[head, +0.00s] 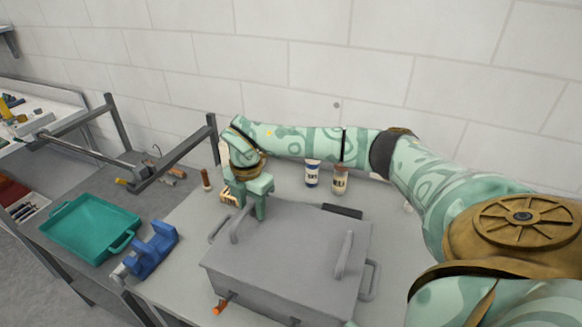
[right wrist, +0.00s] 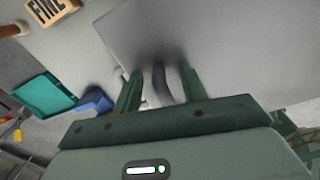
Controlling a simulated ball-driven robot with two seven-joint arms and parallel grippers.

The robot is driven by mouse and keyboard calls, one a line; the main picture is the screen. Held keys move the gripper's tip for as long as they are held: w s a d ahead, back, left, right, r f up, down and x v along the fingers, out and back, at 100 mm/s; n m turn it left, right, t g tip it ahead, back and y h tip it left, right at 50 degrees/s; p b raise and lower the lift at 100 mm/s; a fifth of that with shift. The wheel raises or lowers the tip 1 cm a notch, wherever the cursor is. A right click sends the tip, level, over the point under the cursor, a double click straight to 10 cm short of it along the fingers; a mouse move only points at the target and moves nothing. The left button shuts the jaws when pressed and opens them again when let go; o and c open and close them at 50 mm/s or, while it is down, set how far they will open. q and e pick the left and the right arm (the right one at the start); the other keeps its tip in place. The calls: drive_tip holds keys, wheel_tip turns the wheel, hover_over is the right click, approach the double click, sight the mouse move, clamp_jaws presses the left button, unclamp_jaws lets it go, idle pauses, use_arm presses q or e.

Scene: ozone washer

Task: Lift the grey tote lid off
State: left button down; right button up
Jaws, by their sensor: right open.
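The grey tote (head: 262,288) stands on the worktable with its flat grey lid (head: 295,232) on top. The lid has two upright bar handles, a left lid handle (head: 238,226) and a right lid handle (head: 344,256). My right gripper (head: 250,210) points down at the left lid handle. The lid (right wrist: 225,45) fills much of that view. My left gripper is not in view.
A teal tray (head: 92,226) and a blue holder (head: 152,251) lie to the left. Two small labelled jars (head: 312,174) (head: 340,179) stand behind the tote near the wall. An orange-brown piece (head: 221,306) lies by the tote's front. A grey metal frame (head: 150,160) rises at the left.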

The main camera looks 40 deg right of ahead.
clamp_jaws()
drive_tip(key=shift+r, duration=0.1)
idle(0.3)
drive_tip(key=shift+r, duration=0.2)
wheel_tip(320, 180, up, 2)
drive_tip(key=shift+r, duration=0.1)
drive_tip(key=s+a+r, duration=0.8)
drive_tip(key=a+r, duration=0.2)
drive_tip(key=a, duration=0.1)
drive_tip(key=shift+a+r+b, duration=0.15)
drive_tip(key=shift+a+b, duration=0.15)
